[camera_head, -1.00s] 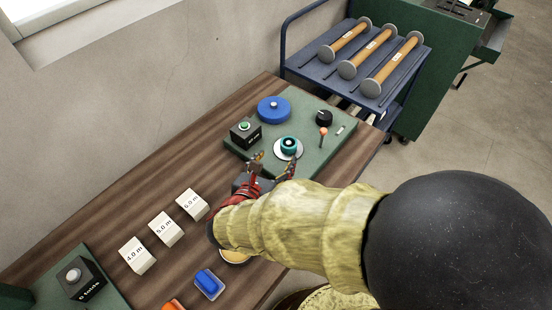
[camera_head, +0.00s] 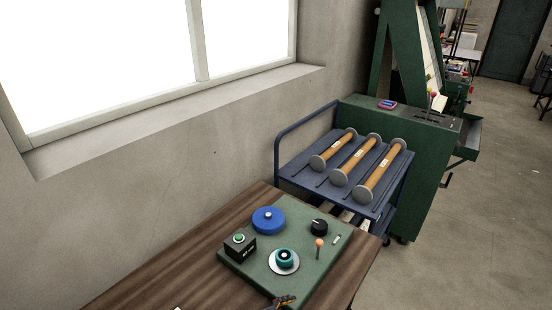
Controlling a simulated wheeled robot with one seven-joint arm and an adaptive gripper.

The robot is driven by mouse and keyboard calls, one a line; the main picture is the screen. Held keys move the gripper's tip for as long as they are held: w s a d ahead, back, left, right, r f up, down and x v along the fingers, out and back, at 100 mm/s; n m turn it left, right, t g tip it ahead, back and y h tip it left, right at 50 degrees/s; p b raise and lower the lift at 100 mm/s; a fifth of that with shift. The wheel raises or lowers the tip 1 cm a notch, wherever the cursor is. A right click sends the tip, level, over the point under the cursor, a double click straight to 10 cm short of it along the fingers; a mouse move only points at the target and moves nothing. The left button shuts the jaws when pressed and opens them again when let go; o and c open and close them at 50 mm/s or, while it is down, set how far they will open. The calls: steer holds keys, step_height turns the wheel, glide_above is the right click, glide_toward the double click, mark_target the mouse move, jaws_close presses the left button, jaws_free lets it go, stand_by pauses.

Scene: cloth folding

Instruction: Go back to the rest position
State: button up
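Only a small tip of my gripper (camera_head: 285,301) shows at the bottom edge of the head view, just in front of the green control panel (camera_head: 318,275). The rest of the gripper and my arm are out of frame, so its opening cannot be judged. The panel lies on the brown wooden table (camera_head: 205,268) and carries a blue disc (camera_head: 268,219), a black box with a green button (camera_head: 240,245), a teal knob on a pale round base (camera_head: 285,257), a black dial (camera_head: 319,226) and a small orange-topped lever (camera_head: 319,243).
A blue cart (camera_head: 312,187) with three orange rollers (camera_head: 352,158) stands behind the table. A green machine (camera_head: 425,165) stands to its right. A window (camera_head: 120,60) is in the wall at left. Open floor (camera_head: 480,240) lies at right.

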steer(key=s+d+r+m+g+y+p, duration=0.1)
steer(key=s+d+r+m+g+y, duration=0.2)
steer(key=m, duration=0.4)
steer(key=s+d+r+m+g+y+p, duration=0.1)
steer(key=s+d+r+m+g+y, duration=0.1)
steer(key=s+r+m, duration=0.5)
steer(key=w+d+r+m+t+y+p, duration=0.1)
steer(key=w+d+r+m+t, duration=0.1)
steer(key=d+r+m, duration=0.6)
step_height(320, 180, up, 3)
steer(key=shift+w+d+f+t, duration=0.15)
steer(key=shift+w+d+t, duration=0.15)
steer(key=shift+t, duration=0.5)
steer(key=shift+c, duration=0.3)
